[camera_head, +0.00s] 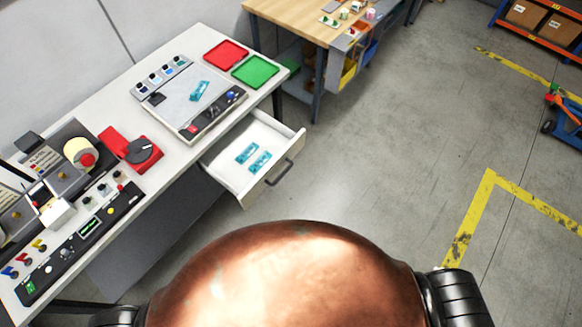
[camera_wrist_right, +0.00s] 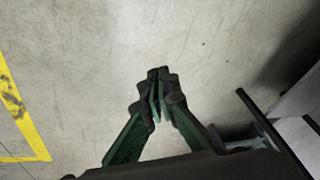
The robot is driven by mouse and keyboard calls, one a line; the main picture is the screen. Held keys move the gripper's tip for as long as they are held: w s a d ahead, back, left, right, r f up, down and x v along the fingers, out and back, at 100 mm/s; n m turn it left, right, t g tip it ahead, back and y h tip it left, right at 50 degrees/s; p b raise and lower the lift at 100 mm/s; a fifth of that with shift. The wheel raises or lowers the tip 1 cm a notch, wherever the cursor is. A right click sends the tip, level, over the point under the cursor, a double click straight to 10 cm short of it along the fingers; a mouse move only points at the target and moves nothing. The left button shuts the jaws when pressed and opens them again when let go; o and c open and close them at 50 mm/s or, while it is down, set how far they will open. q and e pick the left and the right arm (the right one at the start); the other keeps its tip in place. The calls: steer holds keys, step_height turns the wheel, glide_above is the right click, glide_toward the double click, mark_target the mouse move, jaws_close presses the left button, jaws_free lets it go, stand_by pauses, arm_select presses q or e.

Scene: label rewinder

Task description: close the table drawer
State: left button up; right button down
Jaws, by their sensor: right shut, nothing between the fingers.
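The white table drawer (camera_head: 231,178) stands pulled out from the front of the table (camera_head: 187,172) in the head view. Two teal packets lie inside it, and a dark bar handle (camera_head: 281,172) is on its front. My right gripper (camera_wrist_right: 158,78) shows in the right wrist view, shut and empty, with bare floor behind it. A dark bar and pale panel at that view's lower right may be the drawer's handle and front (camera_wrist_right: 300,100), apart from the fingertips. Neither gripper shows in the head view.
The tabletop holds a label machine (camera_head: 75,190), a red device (camera_head: 140,152), a control panel (camera_head: 190,98), a red tray (camera_head: 226,54) and a green tray (camera_head: 256,71). A wooden workbench (camera_head: 290,10) stands behind. Grey floor right of the drawer is clear.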

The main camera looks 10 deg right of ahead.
steer(key=w+m+t+y+b, duration=0.1)
steer(key=w+m+t+b, duration=0.3)
steer(key=w, duration=0.8)
steer(key=m+t+y+b, duration=0.2)
steer(key=t+y+b, duration=0.3)
steer(key=y+b, duration=0.95)
glide_toward(289, 156)
steer(key=w+a+h, duration=0.1)
steer(key=w+a+r+h+b, duration=0.1)
steer(key=a, duration=0.1)
steer(key=w+a+r+h+b, duration=0.1)
steer(key=a, duration=0.1)
steer(key=shift+r, duration=0.1)
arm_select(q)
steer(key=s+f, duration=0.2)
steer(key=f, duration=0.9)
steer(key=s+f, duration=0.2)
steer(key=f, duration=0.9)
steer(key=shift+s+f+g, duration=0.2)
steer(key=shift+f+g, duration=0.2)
arm_select(e)
steer(key=shift+w+a, duration=0.25)
steer(key=shift+w, duration=0.1)
